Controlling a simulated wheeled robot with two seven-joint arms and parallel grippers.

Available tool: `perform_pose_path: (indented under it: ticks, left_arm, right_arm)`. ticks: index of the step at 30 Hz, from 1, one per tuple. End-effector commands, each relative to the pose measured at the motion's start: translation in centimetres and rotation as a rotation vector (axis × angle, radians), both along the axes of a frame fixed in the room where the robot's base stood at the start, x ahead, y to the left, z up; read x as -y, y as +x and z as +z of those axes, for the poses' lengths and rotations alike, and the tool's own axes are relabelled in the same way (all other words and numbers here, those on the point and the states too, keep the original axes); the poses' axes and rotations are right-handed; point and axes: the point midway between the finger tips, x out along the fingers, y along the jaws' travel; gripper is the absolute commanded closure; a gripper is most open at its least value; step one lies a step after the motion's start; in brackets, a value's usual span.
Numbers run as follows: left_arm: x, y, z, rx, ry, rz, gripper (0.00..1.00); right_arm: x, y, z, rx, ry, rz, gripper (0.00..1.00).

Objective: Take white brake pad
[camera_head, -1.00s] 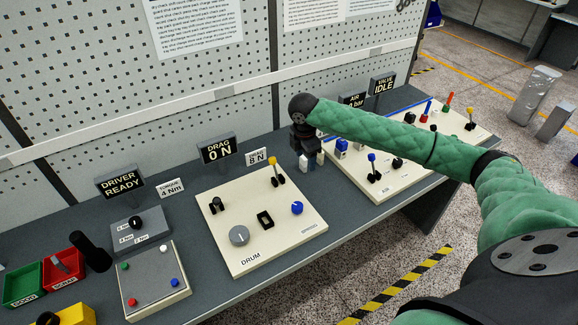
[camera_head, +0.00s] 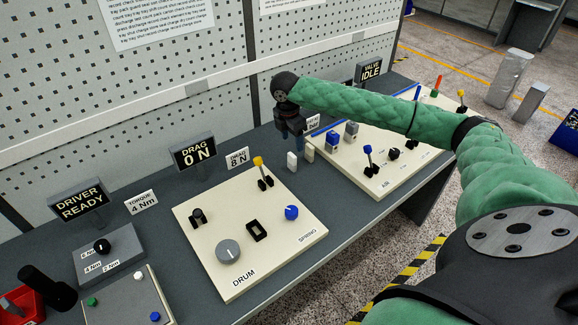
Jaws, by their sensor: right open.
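A small white block (camera_head: 292,161), which looks like the white brake pad, stands upright on the grey bench behind the drum panel. My right gripper (camera_head: 290,137) is open and points down just behind and above the two blocks. It appears empty, and its fingers look apart from the white block. The arm hides part of the bench behind. My left gripper is not in view.
The cream drum panel (camera_head: 193,235) with a knob and a yellow-tipped lever lies in front. The cream air panel (camera_head: 378,185) with levers lies to the right, under my arm. Display boxes such as the drag sign (camera_head: 193,152) stand along the back.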

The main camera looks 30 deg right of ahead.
Motion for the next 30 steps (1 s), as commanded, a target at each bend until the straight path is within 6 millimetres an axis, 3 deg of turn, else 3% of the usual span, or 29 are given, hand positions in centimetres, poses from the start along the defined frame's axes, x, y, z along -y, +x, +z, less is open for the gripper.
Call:
perform_pose_path:
  ticks: [5,17,30]
  left_arm:
    - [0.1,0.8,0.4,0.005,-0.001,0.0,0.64]
    - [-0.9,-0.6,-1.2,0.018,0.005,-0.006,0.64]
    - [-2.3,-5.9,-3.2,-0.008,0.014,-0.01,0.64]
  right_arm:
    - [0.1,0.0,-0.9,0.0,0.0,0.0,0.4]
    - [0.2,0.1,-3.5,-0.001,0.0,0.0,0.4]
    - [0.3,0.3,-7.7,-0.002,0.0,0.0,0.4]
